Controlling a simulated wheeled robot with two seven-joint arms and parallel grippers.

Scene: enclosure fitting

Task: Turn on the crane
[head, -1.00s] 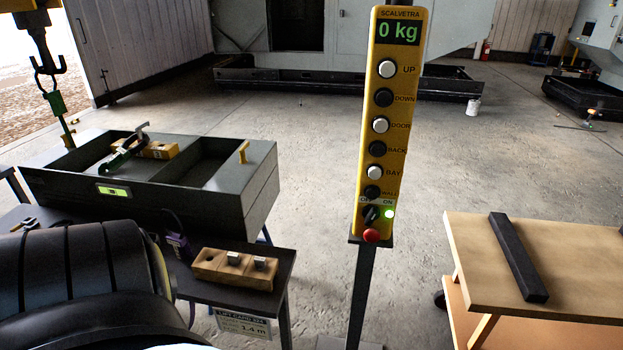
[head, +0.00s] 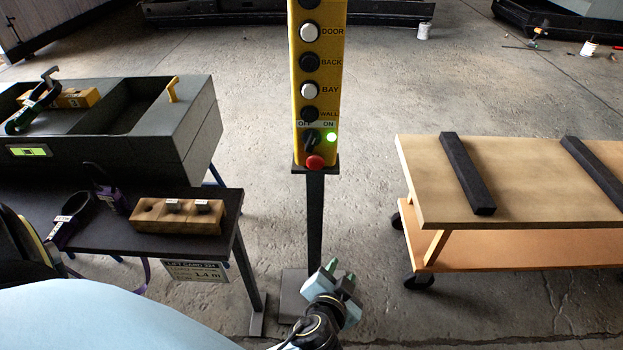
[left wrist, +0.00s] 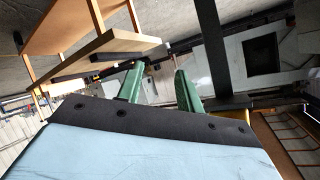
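The yellow crane control panel (head: 319,75) stands on a dark post (head: 314,220) in the middle of the head view; its top is cut off. Near its bottom is a black rotary switch (head: 312,139) marked OFF and ON. A red button (head: 315,162) sits below. My left gripper (head: 343,276) is low in front of the post's foot, below the panel and apart from it. In the left wrist view its green fingers (left wrist: 158,82) stand apart with nothing between them. My right gripper is not seen.
A wooden cart (head: 520,195) with black bars stands at right. Floor between post and cart is clear.

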